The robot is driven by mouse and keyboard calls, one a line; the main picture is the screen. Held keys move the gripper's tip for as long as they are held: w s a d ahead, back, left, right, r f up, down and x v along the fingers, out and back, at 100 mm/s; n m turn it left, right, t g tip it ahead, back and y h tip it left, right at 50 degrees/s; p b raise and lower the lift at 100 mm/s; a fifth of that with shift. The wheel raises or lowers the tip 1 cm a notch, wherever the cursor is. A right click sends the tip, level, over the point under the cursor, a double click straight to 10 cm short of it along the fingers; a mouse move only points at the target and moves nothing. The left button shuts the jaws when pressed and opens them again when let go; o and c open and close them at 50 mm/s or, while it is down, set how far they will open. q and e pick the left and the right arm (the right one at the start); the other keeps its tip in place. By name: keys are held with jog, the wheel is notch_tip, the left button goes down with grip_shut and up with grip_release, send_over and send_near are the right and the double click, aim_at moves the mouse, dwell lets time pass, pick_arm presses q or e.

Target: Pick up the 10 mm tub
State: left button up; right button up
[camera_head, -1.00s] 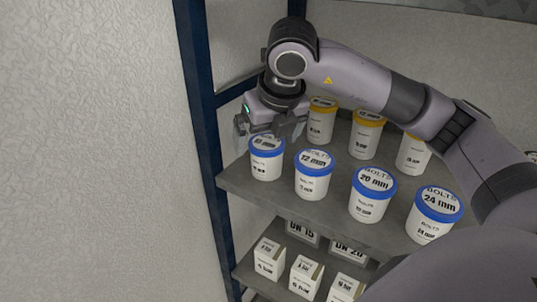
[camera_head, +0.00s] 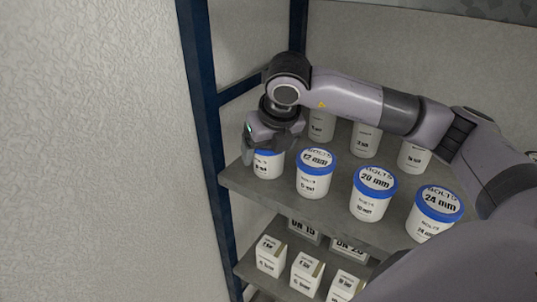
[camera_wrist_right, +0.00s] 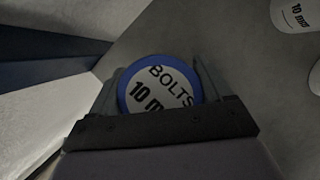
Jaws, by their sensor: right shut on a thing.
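The 10 mm tub (camera_head: 268,166) is a white tub with a blue lid at the left end of the front row on the upper shelf. In the right wrist view its lid (camera_wrist_right: 158,90) reads "BOLTS 10 m", with the rest hidden by the gripper. My right gripper (camera_head: 262,152) is over the tub from above, its fingers on both sides of the lid. It is shut on the tub. In the head view the gripper covers most of the lid. The tub looks upright and at shelf level; I cannot tell if it touches the shelf. My left gripper is not in view.
Blue-lidded tubs of 12 mm (camera_head: 314,175), 20 mm (camera_head: 370,205) and 24 mm (camera_head: 432,222) stand to the right. More white tubs (camera_head: 366,142) stand behind. A dark blue post (camera_head: 207,110) is close on the left. Small boxes (camera_head: 306,272) fill the shelf below.

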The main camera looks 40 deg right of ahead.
jog(key=shift+r, duration=0.25)
